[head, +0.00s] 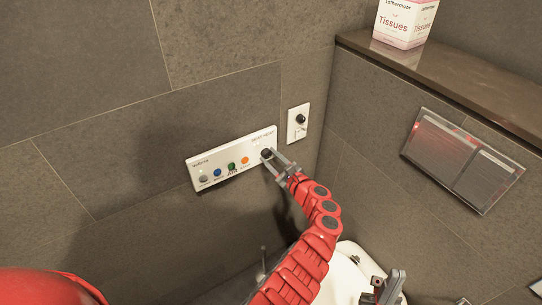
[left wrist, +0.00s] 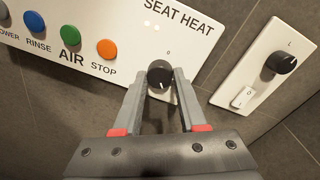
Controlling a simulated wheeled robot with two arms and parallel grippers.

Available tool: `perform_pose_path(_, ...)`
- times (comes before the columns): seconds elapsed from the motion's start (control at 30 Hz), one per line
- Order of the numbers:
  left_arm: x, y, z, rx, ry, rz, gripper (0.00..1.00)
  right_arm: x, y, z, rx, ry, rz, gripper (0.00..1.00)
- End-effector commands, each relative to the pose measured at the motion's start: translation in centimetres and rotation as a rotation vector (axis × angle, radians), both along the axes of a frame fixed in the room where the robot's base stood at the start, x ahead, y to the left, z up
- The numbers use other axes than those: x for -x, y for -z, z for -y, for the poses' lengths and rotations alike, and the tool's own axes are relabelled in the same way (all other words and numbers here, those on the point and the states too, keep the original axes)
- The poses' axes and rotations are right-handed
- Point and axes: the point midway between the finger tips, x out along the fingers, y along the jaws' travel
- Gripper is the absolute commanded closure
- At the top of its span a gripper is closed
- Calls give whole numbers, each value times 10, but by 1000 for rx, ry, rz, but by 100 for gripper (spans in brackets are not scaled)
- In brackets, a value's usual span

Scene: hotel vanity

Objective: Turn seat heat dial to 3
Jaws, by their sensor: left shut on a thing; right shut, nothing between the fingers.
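The seat heat dial (left wrist: 160,74) is a round black knob at the right end of a white control panel (head: 215,167), under the words SEAT HEAT. A small 0 is printed above it. A faint light mark shows on the knob's lower part. My left gripper (head: 268,158) has its two fingers on either side of the dial and is shut on it; the left wrist view shows the fingertips (left wrist: 161,84) against the knob. The dial's other markings are hidden or too small to read. My right gripper (head: 384,288) is shut and empty at the bottom, near the toilet.
Blue (head: 217,173), green (head: 231,167) and orange (head: 245,160) buttons sit left of the dial. A separate white plate (head: 298,123) with a black knob and a switch is close on the right. A shelf (head: 450,60) holds a tissue box (head: 405,22). A flush plate (head: 460,160) is on the right wall.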

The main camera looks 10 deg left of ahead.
Motion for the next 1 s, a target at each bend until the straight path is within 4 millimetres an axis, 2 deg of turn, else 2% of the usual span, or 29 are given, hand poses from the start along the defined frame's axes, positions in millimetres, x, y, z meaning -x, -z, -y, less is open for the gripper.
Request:
perform_pose_path(0.6, 0, 1, 0, -370, -1, -374, 100, 0, -12, 0, 0, 0, 0, 100)
perform_pose_path(1.0, 0, 2, 0, -473, 0, -478, 100, 0, -14, 0, 0, 0, 0, 100)
